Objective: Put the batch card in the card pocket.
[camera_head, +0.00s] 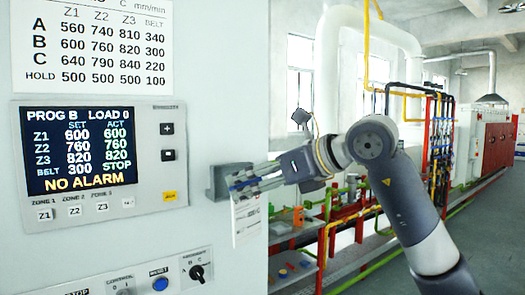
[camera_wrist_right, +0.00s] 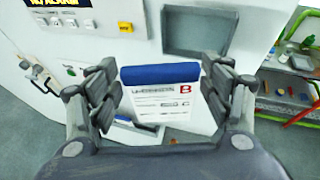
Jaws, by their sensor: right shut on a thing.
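The batch card (camera_head: 248,220) is white with red print and hangs below my right gripper (camera_head: 256,184) in the head view. In the right wrist view the card (camera_wrist_right: 160,103) has a blue top band and a red letter B, and sits between the two fingers of the right gripper (camera_wrist_right: 160,88). The gripper is shut on the card. A grey box-like holder (camera_head: 216,183), apparently the card pocket, is on the panel's right part, close to the fingers. In the wrist view a grey framed recess (camera_wrist_right: 198,32) lies beyond the card. My left gripper is not in view.
The white control panel (camera_head: 220,90) carries a display (camera_head: 78,147) reading PROG B and NO ALARM, with buttons and a blue reset button (camera_head: 160,284) below. A settings chart (camera_head: 100,45) is above. Red framework with green pipes (camera_head: 345,215) stands behind my right arm.

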